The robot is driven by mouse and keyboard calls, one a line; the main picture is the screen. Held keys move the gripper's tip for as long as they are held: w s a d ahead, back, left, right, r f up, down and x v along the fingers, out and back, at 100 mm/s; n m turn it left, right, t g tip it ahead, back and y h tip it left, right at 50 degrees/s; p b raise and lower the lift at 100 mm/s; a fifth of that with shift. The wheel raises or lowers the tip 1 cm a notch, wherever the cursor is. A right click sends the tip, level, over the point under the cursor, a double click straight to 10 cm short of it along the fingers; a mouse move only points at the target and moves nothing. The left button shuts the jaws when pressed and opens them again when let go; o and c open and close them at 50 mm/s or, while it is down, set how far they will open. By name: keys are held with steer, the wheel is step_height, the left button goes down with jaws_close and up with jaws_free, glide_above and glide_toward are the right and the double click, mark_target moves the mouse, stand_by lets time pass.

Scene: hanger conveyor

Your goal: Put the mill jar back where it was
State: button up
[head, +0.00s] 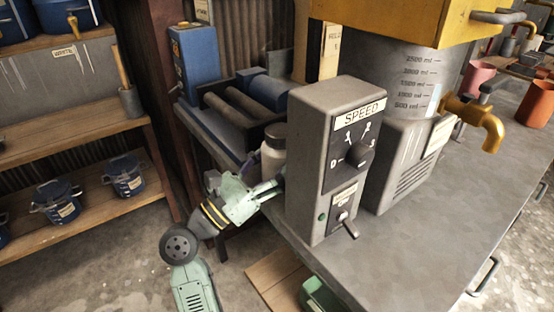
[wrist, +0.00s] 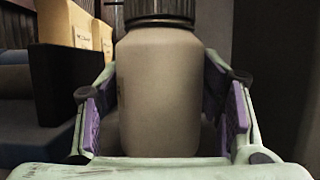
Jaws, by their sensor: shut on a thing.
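The mill jar is a beige jar (wrist: 158,95) with a dark ribbed lid (wrist: 160,10). It stands upright between the purple-padded fingers of my gripper (wrist: 165,110) in the wrist view. In the head view the jar (head: 273,158) shows behind the speed control box, which hides part of it. My gripper (head: 268,188) reaches it from the left and is shut on it.
The speed control box (head: 335,160) stands close to the right of my gripper on the grey bench (head: 415,240). A yellow-topped tank with a brass tap (head: 475,120) is further right. Shelves with blue pots (head: 125,176) are at left.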

steer(key=o, duration=1.9)
